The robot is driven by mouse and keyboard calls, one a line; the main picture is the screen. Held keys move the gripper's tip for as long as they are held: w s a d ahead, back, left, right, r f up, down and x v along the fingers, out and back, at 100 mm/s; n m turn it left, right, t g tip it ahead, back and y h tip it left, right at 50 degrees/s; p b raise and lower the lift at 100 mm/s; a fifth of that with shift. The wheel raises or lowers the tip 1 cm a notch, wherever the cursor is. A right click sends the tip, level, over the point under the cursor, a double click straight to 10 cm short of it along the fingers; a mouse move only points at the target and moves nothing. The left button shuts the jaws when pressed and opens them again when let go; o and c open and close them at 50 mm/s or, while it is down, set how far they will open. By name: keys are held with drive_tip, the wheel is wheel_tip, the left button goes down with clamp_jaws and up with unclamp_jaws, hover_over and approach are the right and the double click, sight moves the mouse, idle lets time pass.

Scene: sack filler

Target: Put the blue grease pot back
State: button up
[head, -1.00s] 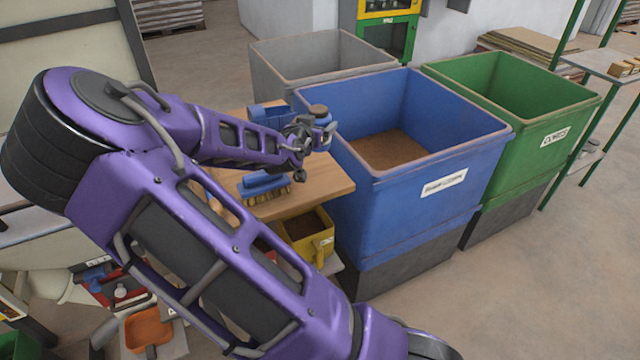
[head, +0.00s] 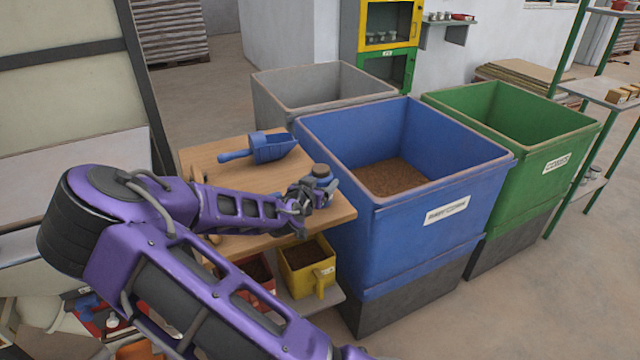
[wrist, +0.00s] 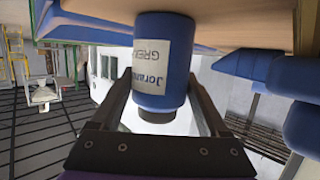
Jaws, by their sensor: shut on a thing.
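My gripper (head: 318,190) is shut on the blue grease pot (head: 323,182), over the right end of the wooden table (head: 225,155), close to the blue bin. In the wrist view the pot (wrist: 163,60) fills the middle between my two fingers. It has a blue body, a white label reading partly "GREASE" and a dark cap. That view is upside down, so the pot is upright. I cannot tell whether its base touches the tabletop.
A blue scoop (head: 272,147) lies farther back on the table. The blue bin (head: 430,225) stands right against the table's right side, with a grey bin (head: 325,85) behind and a green bin (head: 520,160) to the right. A yellow container (head: 308,265) sits below. A wall shelf (head: 445,24) holds small pots.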

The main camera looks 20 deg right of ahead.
drive_tip(key=shift+f, duration=0.2)
drive_tip(key=o, duration=1.6)
drive_tip(key=shift+r, duration=0.2)
drive_tip(key=shift+s+a, duration=0.15)
drive_tip(key=p+v, duration=0.2)
drive_tip(key=v, duration=0.9)
drive_tip(key=shift+s+a+r, duration=0.15)
drive_tip(key=shift+s+a, duration=0.05)
drive_tip(key=shift+s, duration=0.05)
